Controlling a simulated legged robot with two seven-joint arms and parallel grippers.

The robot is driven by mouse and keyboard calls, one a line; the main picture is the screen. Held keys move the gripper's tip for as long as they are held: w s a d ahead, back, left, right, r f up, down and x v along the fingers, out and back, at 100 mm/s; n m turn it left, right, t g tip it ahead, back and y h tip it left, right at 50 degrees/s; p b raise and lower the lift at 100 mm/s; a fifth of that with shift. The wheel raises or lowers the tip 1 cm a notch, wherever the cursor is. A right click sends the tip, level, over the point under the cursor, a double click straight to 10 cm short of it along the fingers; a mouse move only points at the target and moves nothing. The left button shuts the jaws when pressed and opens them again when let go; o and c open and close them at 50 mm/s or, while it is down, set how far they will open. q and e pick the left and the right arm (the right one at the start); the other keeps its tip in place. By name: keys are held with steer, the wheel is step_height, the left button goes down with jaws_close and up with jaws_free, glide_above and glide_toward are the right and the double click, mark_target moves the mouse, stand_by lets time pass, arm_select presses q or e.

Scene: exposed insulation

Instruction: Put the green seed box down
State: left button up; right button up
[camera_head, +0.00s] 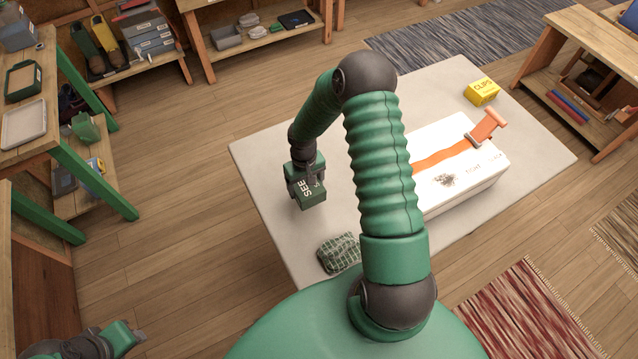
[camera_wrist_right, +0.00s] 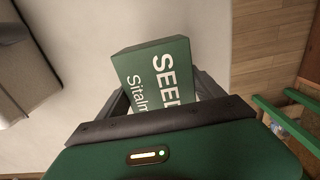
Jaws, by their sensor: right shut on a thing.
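The green seed box (camera_head: 312,194) with white lettering is in my right gripper (camera_head: 305,175), over the left part of the pale table (camera_head: 262,153). In the right wrist view the box (camera_wrist_right: 155,70) sits between the two fingers of the gripper (camera_wrist_right: 165,95), tilted in the picture. The gripper is shut on it. I cannot tell for certain whether the underside of the box touches the table.
A white box (camera_head: 465,190) with an orange strap lies on the table right of my arm. A yellow box (camera_head: 481,92) stands at the far right corner. A green checked cloth bundle (camera_head: 338,253) lies near the front edge. Bare tabletop surrounds the seed box.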

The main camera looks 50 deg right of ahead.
steer(key=f, duration=0.6)
steer(key=shift+w+d+f, duration=0.15)
steer(key=shift+d+f, duration=0.1)
steer(key=shift+f, duration=0.05)
arm_select(q)
steer(key=shift+d+r, duration=0.25)
arm_select(e)
steer(key=shift+a, duration=0.15)
steer(key=o, duration=1.5)
arm_select(q)
steer(key=shift+w+a+f, duration=0.1)
arm_select(e)
steer(key=shift+o, duration=0.6)
